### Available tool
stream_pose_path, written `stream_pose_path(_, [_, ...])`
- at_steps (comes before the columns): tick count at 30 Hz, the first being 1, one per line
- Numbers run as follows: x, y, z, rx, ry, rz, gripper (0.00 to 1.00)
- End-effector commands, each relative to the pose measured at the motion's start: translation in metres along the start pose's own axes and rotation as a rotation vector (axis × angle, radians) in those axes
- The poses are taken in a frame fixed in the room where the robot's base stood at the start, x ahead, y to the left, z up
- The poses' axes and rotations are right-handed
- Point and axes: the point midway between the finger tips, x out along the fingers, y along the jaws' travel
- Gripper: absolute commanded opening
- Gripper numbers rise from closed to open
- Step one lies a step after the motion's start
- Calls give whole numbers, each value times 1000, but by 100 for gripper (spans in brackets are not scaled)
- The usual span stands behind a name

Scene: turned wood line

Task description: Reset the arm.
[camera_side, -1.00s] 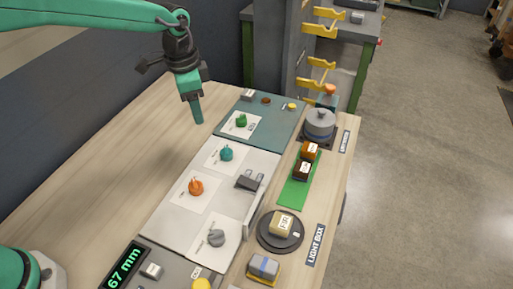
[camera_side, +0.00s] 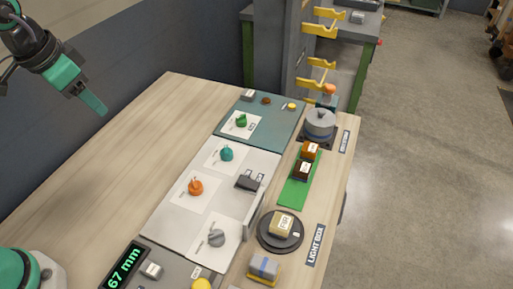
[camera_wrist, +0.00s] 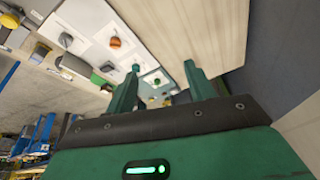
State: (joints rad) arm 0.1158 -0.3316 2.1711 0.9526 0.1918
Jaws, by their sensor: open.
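My gripper (camera_side: 94,101) is high over the far left side of the wooden table (camera_side: 150,130), well clear of everything on it. In the wrist view my gripper (camera_wrist: 160,85) shows its two green fingers spread apart with nothing held between them. It is open and empty. My arm is raised and drawn back to the upper left of the side view, and part of it lies outside the picture.
A pale board (camera_side: 172,233) bears teal (camera_side: 226,153), orange (camera_side: 195,187) and grey (camera_side: 217,237) turned pieces. A green piece (camera_side: 241,120) is on the teal mat (camera_side: 275,112). A block on a dark round stand (camera_side: 265,238) is at right. The table's left side is bare.

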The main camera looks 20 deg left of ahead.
Motion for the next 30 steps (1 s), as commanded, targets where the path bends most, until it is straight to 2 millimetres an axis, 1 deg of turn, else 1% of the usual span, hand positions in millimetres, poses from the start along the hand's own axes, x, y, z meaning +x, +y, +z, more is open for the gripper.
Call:
stream_pose_path(1, [-5,-2,11,-29,15,-7,54])
stream_pose_path(9, [-16,-6,62,-175,81,-38,54])
stream_pose_path(15, [-16,-7,90,-259,121,-54,54])
stream_pose_path(21, [-15,-6,102,-295,137,-61,54])
stream_pose_path(30, [-14,-6,103,-298,137,-61,54])
